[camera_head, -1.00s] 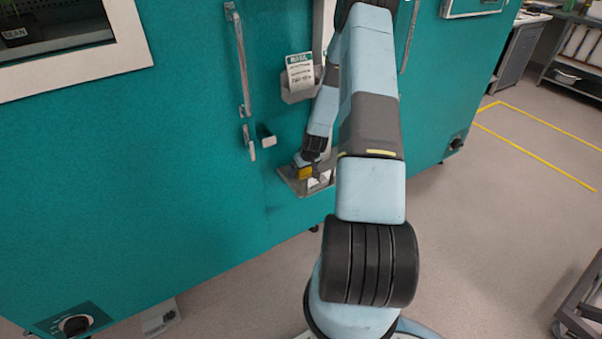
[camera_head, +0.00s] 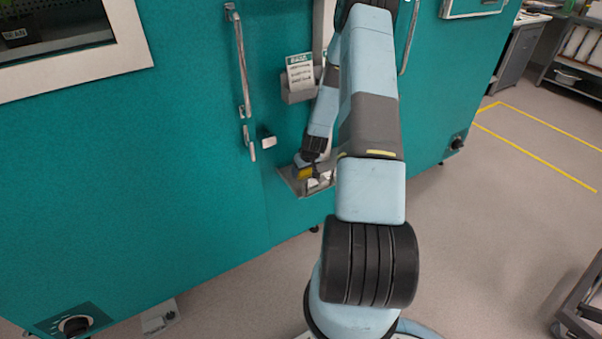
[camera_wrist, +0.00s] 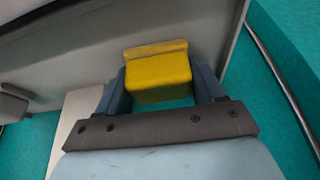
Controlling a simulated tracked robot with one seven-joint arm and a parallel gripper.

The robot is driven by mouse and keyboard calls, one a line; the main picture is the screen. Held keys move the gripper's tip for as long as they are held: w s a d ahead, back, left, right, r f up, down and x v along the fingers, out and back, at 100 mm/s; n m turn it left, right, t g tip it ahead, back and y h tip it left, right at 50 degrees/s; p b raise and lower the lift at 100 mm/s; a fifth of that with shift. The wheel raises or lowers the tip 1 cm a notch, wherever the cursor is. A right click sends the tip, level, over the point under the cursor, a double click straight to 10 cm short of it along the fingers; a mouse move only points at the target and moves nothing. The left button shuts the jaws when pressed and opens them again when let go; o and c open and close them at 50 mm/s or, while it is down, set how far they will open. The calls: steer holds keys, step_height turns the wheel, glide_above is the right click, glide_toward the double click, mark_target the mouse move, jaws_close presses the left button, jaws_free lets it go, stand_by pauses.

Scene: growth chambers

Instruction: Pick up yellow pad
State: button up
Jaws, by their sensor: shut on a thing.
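The yellow pad (camera_wrist: 158,76) is a small block with a paler strip along its top edge in the wrist view. My gripper (camera_wrist: 160,88) is shut on it, with one blue-grey finger on each side. In the head view the yellow pad (camera_head: 305,173) shows as a small patch at the end of my arm, partly hidden by my gripper (camera_head: 308,165). It is at the small grey tray (camera_head: 291,187) on the teal chamber's front. I cannot tell whether the pad touches the tray.
Small pale items (camera_head: 315,183) lie in the tray beside my gripper. A grey holder with a printed card (camera_head: 299,72) is mounted above. A long vertical handle (camera_head: 240,65) and a small white-ended knob (camera_head: 268,141) stick out to the left. Open floor lies right.

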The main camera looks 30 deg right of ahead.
steer(key=shift+r, duration=0.5)
step_height(320, 180, up, 2)
steer(key=shift+r, duration=0.2)
steer(key=s+a+r, duration=0.7)
steer(key=a+r, duration=0.2)
steer(key=a, duration=0.3)
steer(key=shift+s+r, duration=0.2)
steer(key=shift+r, duration=0.1)
